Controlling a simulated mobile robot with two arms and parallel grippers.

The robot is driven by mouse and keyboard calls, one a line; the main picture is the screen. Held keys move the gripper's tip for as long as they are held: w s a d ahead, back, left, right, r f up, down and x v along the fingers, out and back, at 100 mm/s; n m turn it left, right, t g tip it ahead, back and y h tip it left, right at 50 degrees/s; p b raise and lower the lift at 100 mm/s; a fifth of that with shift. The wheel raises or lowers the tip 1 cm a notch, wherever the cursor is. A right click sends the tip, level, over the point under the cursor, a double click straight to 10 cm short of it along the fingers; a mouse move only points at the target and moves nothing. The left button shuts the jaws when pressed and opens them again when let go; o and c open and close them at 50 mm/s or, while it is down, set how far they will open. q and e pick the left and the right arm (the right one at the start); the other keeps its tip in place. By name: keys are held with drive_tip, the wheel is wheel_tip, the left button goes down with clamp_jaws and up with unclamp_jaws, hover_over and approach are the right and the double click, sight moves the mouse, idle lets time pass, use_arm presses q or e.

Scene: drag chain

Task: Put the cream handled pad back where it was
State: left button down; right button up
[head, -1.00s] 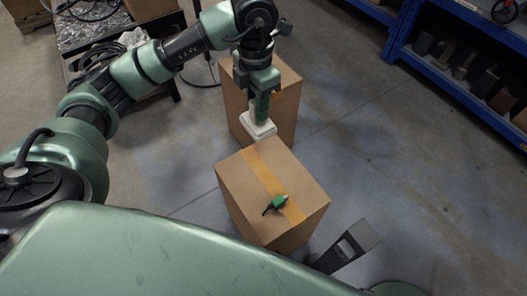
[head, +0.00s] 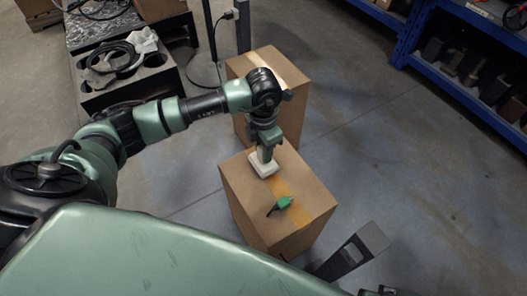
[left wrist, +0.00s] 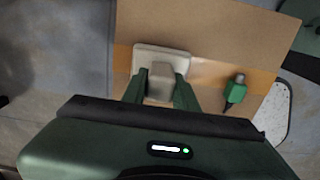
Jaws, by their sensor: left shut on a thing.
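The cream handled pad (head: 264,166) is at the back left part of the near cardboard box's top (head: 238,186). In the left wrist view the pad (left wrist: 182,60) lies over the box top, partly across the yellow tape. My left gripper (head: 265,153) is shut on the pad's handle from above; the fingers (left wrist: 160,92) sit on either side of the handle. Whether the pad's underside touches the cardboard I cannot tell. My right gripper is not seen for certain.
A second box (head: 291,97) stands behind. A black bench (head: 140,75) with cables is at back left, blue shelving (head: 425,62) at right. Open floor lies between.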

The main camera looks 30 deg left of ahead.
use_arm(q)
drive_tip(key=shift+f, duration=0.35)
drive_tip(key=c, duration=1.1)
unclamp_jaws()
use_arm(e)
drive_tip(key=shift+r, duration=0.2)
use_arm(q)
drive_tip(key=shift+r, duration=0.25)
wheel_tip(320, 180, up, 12)
drive_tip(key=shift+f+p, duration=0.2)
drive_tip(key=shift+p, duration=0.65)
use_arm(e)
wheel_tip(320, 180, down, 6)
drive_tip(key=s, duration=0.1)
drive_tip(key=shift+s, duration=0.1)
